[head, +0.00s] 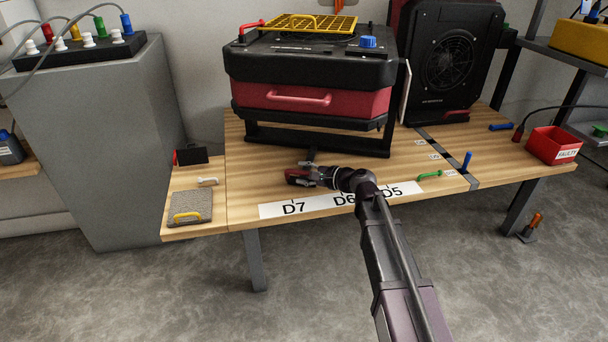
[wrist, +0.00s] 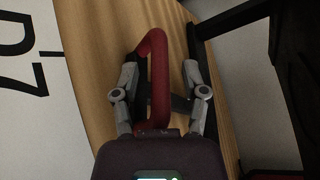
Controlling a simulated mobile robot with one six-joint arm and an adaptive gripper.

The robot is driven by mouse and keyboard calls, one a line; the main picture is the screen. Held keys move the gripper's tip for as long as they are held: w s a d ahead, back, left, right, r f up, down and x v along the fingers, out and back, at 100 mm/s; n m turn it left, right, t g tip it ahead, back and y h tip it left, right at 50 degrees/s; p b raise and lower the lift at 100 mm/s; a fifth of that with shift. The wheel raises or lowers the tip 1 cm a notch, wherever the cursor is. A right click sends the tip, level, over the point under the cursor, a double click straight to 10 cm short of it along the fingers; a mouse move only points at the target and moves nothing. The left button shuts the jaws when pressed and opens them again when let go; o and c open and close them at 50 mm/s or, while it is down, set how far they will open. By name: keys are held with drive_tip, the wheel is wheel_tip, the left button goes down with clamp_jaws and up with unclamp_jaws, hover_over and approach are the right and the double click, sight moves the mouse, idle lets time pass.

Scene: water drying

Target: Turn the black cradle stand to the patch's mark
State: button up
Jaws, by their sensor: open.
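The black cradle stand (head: 318,142) is a low frame on the wooden table under a black and red machine; part of it also shows in the wrist view (wrist: 232,18). A short black bar reaches from its front toward my gripper (head: 296,173). In the wrist view, a red looped handle (wrist: 157,75) lies between the two fingers of my gripper (wrist: 161,72). The fingers are open, one on each side, with gaps visible. A white strip (head: 322,201) along the table's front edge reads D7, D6 and D5. My arm partly covers D6.
The black and red machine (head: 310,70) sits on the stand with a yellow grille on top. A black fan unit (head: 448,62) stands to its right. A green handle (head: 430,175), a blue peg (head: 467,160) and a red bin (head: 553,146) are further right. A grey pad (head: 190,208) lies left.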

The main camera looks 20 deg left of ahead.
clamp_jaws()
drive_tip(key=shift+s+a, duration=0.1)
idle(0.3)
